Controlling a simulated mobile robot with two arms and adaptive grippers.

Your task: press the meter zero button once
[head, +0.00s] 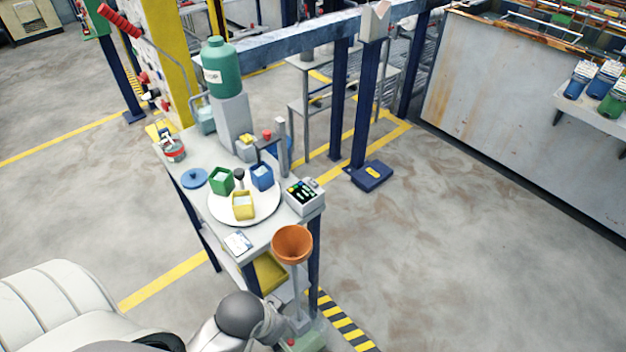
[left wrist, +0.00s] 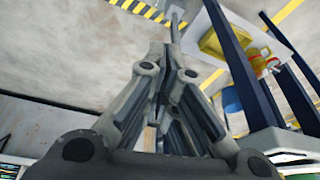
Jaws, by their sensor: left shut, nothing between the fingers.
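The meter (head: 304,195) is a small pale box with a dark face at the right front corner of the workbench. Its face carries small coloured marks or buttons; which one is the zero button is too small to tell. My left arm comes in at the bottom of the head view, in front of and below the bench's near end, clear of the meter. My left gripper (left wrist: 165,112) is shut and empty in the left wrist view. The meter does not show in that view. My right gripper is in neither view.
An orange funnel (head: 292,243) on a stand rises between my arm and the meter. A white round plate (head: 226,216) holds green, blue and yellow containers left of the meter. A card (head: 237,243) lies at the bench's front. Open floor lies to the right.

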